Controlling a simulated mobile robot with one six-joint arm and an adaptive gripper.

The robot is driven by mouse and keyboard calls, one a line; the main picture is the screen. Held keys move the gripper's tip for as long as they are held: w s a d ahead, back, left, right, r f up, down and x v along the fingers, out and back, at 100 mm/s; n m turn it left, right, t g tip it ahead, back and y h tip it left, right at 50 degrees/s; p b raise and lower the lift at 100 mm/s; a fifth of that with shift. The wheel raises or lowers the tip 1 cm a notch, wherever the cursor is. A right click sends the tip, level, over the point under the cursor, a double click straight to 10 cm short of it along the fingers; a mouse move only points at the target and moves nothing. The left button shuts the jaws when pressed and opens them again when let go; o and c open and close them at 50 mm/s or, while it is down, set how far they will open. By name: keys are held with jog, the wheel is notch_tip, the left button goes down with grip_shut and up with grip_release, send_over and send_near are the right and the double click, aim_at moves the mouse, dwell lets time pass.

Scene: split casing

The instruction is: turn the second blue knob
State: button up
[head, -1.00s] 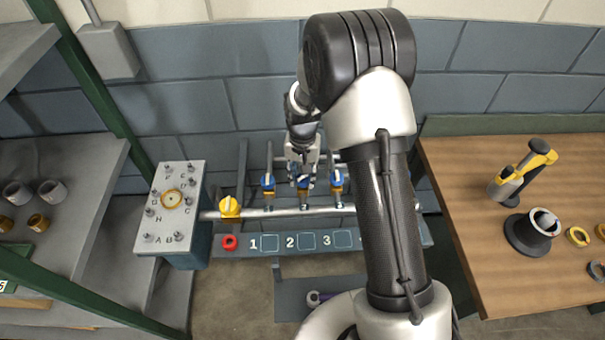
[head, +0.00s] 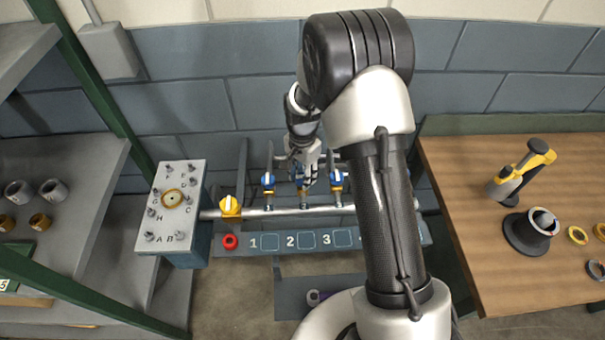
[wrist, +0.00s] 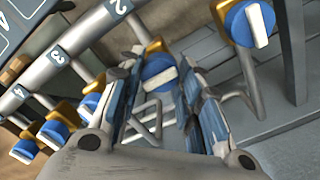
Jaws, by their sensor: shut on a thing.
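The second blue knob (wrist: 158,73), with a white bar on its face, sits on a yellow valve body on the pipe. In the wrist view it lies between the two fingers of my gripper (wrist: 165,78), which is shut on it. Its white bar lies nearly level there, while the first blue knob's bar (wrist: 257,25) stands steep. In the head view my gripper (head: 302,172) is over the second valve, above the label 2 (head: 290,241), and mostly hides the knob. The first blue knob (head: 268,180) is to its left.
The third blue knob (head: 337,178) stands close on the right. A wooden table (head: 465,220) is at the right.

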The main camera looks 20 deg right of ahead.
dwell(0.4)
jog(key=o, duration=1.1)
jog(key=shift+r, duration=0.1)
notch_tip(320, 180, up, 12)
jog(key=shift+f, duration=0.1)
jog(key=s+r+n+t+b, duration=0.15)
jog(key=s+r+n, duration=0.35)
jog(key=s+r, duration=0.75)
jog(key=s+n+t, duration=0.1)
jog(key=s+n, duration=0.1)
jog(key=s, duration=0.3)
jog(key=s+r+n+t, duration=0.1)
jog(key=s+n, duration=0.1)
jog(key=s, duration=0.3)
jog(key=s+n+t+b, duration=0.1)
jog(key=s+n, duration=0.1)
jog(key=s, duration=0.3)
jog(key=shift+s+r, duration=0.3)
jog(key=shift+s, duration=0.1)
